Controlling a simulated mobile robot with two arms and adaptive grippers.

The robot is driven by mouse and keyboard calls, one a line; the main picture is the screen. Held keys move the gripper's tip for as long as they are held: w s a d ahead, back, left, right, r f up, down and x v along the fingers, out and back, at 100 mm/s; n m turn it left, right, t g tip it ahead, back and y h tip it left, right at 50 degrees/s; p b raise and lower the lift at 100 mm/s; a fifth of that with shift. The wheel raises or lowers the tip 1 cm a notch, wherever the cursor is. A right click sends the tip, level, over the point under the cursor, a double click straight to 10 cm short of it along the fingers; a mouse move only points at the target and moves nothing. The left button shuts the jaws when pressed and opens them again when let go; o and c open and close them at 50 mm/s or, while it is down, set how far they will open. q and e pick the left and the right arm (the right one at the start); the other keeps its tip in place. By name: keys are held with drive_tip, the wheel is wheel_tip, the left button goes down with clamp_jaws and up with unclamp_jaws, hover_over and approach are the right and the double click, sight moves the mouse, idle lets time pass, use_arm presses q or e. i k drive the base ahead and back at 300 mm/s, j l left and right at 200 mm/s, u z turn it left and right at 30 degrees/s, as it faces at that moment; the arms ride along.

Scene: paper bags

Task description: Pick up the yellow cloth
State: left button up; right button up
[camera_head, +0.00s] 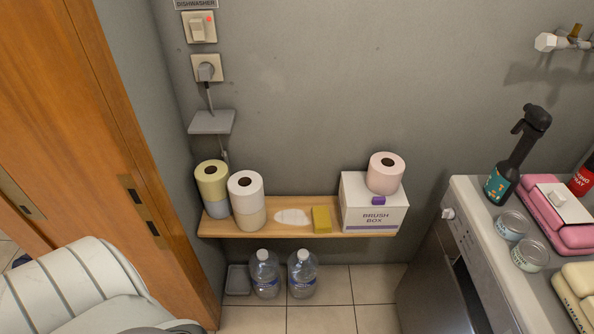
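Neither of my grippers shows in the head view.
The wooden shelf (270,233) also holds paper rolls (246,191) and the brush box (373,216). Two water bottles (302,273) stand below.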

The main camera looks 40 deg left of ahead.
sight(321, 214)
drive_tip(key=u, duration=0.95)
drive_tip(key=i+j, duration=0.1)
